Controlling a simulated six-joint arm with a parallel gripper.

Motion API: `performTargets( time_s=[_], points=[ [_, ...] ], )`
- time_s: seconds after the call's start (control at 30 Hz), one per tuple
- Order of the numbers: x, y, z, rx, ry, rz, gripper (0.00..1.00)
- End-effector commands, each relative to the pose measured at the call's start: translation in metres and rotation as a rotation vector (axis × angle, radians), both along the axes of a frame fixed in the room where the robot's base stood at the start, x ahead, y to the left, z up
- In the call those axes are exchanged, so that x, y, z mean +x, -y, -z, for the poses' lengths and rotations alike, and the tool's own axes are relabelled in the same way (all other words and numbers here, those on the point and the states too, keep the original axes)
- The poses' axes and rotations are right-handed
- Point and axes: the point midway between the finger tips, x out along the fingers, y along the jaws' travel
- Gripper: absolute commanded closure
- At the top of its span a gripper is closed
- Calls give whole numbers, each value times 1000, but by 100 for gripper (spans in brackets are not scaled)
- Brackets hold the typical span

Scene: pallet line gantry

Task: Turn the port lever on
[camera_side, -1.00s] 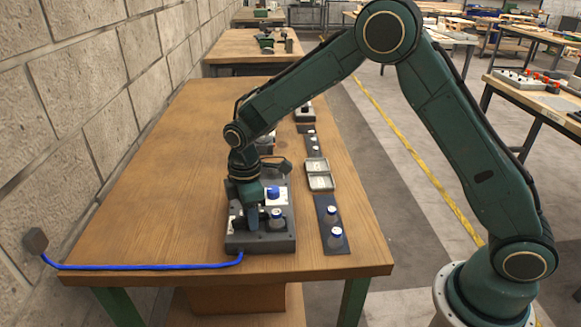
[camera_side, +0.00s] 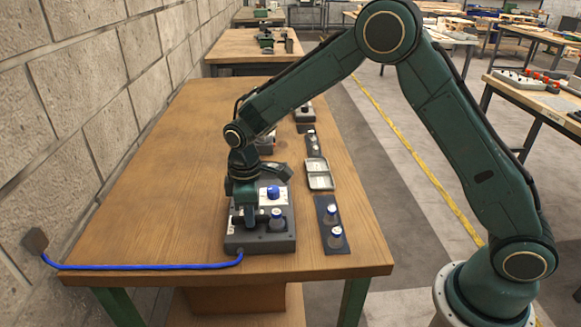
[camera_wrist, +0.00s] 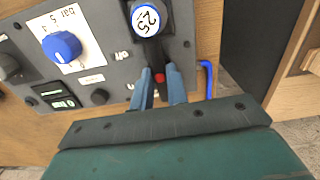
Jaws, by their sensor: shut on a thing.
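The grey box (camera_side: 262,246) stands near the front of the wooden table; its panel (camera_wrist: 105,50) fills the upper part of the wrist view. A dark lever with a red spot (camera_wrist: 160,78) lies between my fingertips. My gripper (camera_side: 243,218) points down at the left front of the box. In the wrist view my gripper (camera_wrist: 160,82) is shut on the lever, one blue-grey finger on each side. The lever's far end runs toward a bottle and is partly hidden. Small panel markings beside it are only partly readable.
A blue knob (camera_side: 273,193) on a white plate and a capped bottle (camera_side: 277,220) are close to my gripper. Two more bottles stand on a dark mat (camera_side: 326,208) at the right. A blue cable (camera_side: 150,267) runs left to the wall. Left of the box the table is clear.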

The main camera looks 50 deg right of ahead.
Motion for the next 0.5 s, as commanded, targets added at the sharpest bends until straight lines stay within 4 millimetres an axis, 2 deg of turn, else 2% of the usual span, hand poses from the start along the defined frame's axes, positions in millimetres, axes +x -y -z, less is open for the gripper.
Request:
performTargets(
  time_s=[0.4, 0.43, 0.5],
  points=[
    [0, 0, -1, 0, 0, 41, 100],
    [0, 0, -1, 0, 0, 41, 81],
    [0, 0, -1, 0, 0, 40, 67]
  ],
)
